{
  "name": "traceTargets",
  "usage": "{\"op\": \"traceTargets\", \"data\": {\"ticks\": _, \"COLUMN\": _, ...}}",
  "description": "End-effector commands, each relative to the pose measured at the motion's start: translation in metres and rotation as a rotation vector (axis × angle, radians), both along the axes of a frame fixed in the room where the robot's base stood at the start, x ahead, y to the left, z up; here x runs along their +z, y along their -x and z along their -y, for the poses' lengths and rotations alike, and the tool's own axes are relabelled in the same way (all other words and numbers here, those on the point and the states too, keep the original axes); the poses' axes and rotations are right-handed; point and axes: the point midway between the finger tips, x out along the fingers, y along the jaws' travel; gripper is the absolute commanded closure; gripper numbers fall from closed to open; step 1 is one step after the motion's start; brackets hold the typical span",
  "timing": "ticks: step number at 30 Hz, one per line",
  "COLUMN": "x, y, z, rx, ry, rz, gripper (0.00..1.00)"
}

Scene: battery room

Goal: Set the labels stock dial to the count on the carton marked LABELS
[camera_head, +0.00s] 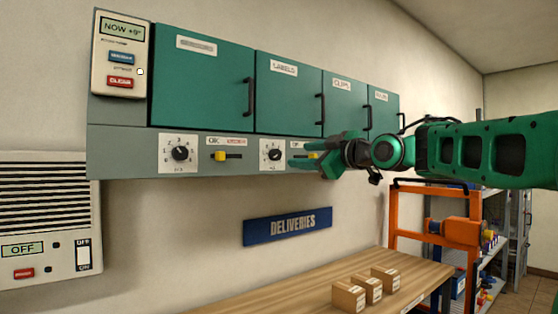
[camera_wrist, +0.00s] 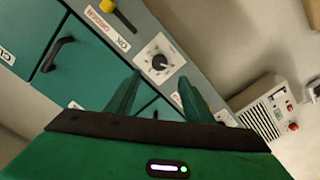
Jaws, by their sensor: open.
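The labels stock dial (camera_head: 272,153) is a white plate with a black knob, below the green LABELS door (camera_head: 287,93). Its numbers and pointer are too small to read. My gripper (camera_head: 293,155) is open and empty, its fingers just right of this dial in the head view, partly covering the panel there. In the wrist view my gripper (camera_wrist: 159,78) has its fingers apart, with a dial (camera_wrist: 160,60) beyond the gap between them. Three small cartons (camera_head: 349,297) (camera_head: 367,288) (camera_head: 385,278) stand on the wooden table (camera_head: 430,272); their print is unreadable.
Another dial (camera_head: 180,152) and a yellow slider (camera_head: 220,156) lie left along the grey panel. A control box (camera_head: 120,55) hangs at upper left, a vent unit (camera_head: 50,215) at lower left. A DELIVERIES sign (camera_head: 287,226) is below. Black door handles (camera_head: 250,96) stick out.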

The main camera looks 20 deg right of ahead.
Motion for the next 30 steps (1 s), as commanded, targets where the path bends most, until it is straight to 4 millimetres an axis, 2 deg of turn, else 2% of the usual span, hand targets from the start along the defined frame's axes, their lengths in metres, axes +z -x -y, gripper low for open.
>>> {"op": "traceTargets", "data": {"ticks": 5, "x": 0.001, "y": -0.017, "z": -0.005, "rx": 0.004, "ry": 0.002, "rz": 0.004, "gripper": 0.52}}
{"op": "traceTargets", "data": {"ticks": 18, "x": 0.000, "y": -0.087, "z": -0.024, "rx": 0.003, "ry": 0.001, "rz": 0.002, "gripper": 0.52}}
{"op": "traceTargets", "data": {"ticks": 24, "x": 0.000, "y": -0.101, "z": -0.027, "rx": 0.002, "ry": 0.000, "rz": 0.003, "gripper": 0.52}}
{"op": "traceTargets", "data": {"ticks": 30, "x": 0.001, "y": -0.103, "z": -0.028, "rx": 0.001, "ry": 0.000, "rz": 0.003, "gripper": 0.52}}
